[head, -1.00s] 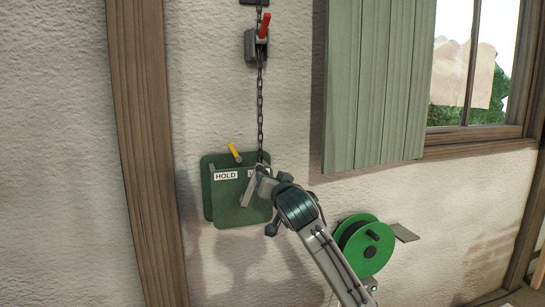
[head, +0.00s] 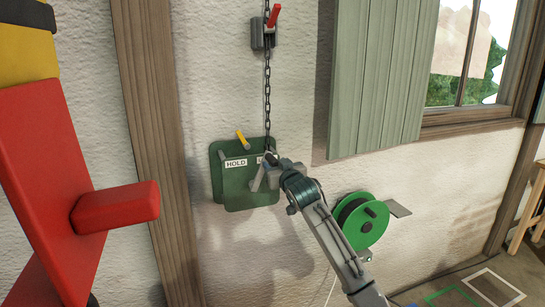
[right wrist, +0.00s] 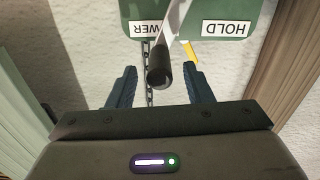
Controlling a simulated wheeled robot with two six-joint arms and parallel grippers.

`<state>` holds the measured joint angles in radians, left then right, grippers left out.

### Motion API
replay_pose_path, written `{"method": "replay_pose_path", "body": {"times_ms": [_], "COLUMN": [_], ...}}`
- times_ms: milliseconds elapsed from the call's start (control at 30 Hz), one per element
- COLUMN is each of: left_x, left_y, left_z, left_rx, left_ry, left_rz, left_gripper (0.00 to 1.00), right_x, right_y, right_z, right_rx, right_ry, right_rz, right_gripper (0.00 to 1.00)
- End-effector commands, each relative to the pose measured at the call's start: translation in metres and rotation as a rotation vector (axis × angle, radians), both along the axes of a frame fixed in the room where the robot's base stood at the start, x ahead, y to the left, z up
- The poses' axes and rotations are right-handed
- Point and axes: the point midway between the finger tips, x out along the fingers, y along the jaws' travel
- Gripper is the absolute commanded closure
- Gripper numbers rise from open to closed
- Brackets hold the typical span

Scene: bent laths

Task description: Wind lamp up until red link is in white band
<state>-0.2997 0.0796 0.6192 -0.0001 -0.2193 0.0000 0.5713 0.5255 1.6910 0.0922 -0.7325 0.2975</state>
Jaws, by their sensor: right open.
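A green winch plate (head: 236,190) with HOLD and LOWER labels hangs on the wall, the second partly covered in the head view. A yellow lever (head: 242,140) leans towards HOLD. A dark chain (head: 267,95) runs up from the plate past a grey bracket (head: 262,36) with a red lever-like piece (head: 274,15). My right gripper (head: 262,168) is at the plate's right side. In the right wrist view its open fingers (right wrist: 162,76) stand either side of a dark crank grip (right wrist: 158,78). I cannot make out a lamp, red link or white band.
A large red and yellow thing (head: 45,150) with a red peg fills the left foreground. A green reel (head: 361,222) is right of my arm. A wooden post (head: 155,140), a shutter (head: 380,80) and a window flank the wall. A stool (head: 530,210) stands far right.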

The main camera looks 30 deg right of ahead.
Motion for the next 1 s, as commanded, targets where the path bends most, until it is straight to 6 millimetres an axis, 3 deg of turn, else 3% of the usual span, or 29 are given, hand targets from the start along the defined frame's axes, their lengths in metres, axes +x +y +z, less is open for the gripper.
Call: {"method": "replay_pose_path", "body": {"times_ms": [233,633,867,1000], "left_x": [0.0,0.001,0.001,0.001], "left_y": [0.0,0.0,0.0,0.0], "left_z": [0.013,0.014,0.014,0.014], "left_rx": [0.0,0.0,0.0,0.0], "left_ry": [0.0,0.0,0.0,-0.001], "left_rz": [0.0,0.0,0.0,0.0], "left_gripper": [1.0,1.0,1.0,1.0], "right_x": [0.03,0.037,0.037,0.036], "right_y": [-0.007,-0.009,-0.008,-0.009], "right_z": [0.001,0.0,0.0,0.0], "right_rx": [0.002,0.001,0.001,0.001], "right_ry": [0.001,0.0,0.0,0.0], "right_rz": [0.0,0.0,0.0,0.0], "right_gripper": [0.54,0.54,0.97,1.0]}}
